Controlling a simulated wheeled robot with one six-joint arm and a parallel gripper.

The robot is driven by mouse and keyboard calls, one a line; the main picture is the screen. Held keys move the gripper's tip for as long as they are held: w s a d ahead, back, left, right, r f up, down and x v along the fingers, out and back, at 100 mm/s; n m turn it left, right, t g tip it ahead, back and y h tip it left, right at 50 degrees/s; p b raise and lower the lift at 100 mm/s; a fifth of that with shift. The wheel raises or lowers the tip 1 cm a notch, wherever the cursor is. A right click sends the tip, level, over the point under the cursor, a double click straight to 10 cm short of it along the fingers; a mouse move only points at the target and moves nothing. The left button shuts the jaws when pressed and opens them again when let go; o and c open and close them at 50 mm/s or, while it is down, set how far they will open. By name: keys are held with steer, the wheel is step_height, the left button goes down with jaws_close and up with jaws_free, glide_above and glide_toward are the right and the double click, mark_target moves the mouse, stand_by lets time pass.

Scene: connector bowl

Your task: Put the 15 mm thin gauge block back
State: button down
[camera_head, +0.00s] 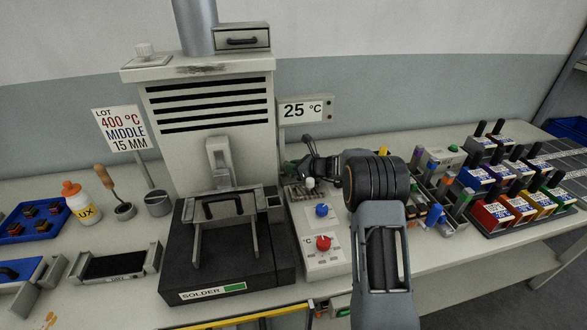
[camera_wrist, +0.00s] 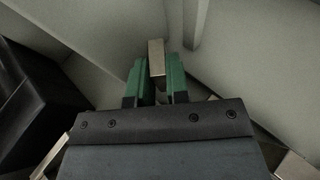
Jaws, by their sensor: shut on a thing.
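A small grey metal block (camera_wrist: 156,52), which looks like the gauge block, is between the green fingers of my gripper (camera_wrist: 157,72) in the wrist view. My gripper is shut on it, and its far end sticks out beyond the fingertips. In the head view my gripper (camera_head: 290,166) is behind the control box, just right of the solder machine and below the 25 °C display. The block is too small to make out there. A small slotted metal piece (camera_head: 298,193) lies at the back of the control box, partly hidden by my arm.
The solder machine (camera_head: 222,105) stands close on the left. The control box (camera_head: 323,255) has a blue knob (camera_head: 321,210) and a red knob (camera_head: 323,243). The 25 °C display (camera_head: 303,110) is behind my gripper. Coloured bins (camera_head: 493,214) crowd the right.

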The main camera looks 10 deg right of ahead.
steer(key=shift+s+f, duration=0.1)
steer(key=shift+f, duration=0.05)
steer(key=c, duration=1.1)
jaws_free()
steer(key=shift+f, duration=0.25)
steer(key=shift+r, duration=0.1)
steer(key=shift+r+p, duration=0.4)
steer(key=shift+p, duration=0.2)
steer(key=shift+s+d+r, duration=0.15)
steer(key=shift+d+r, duration=0.1)
steer(key=shift+r, duration=0.05)
steer(key=v, duration=1.1)
steer(key=shift+s+d+r, duration=0.1)
steer(key=shift+s+r, duration=0.05)
steer(key=shift+r, duration=0.15)
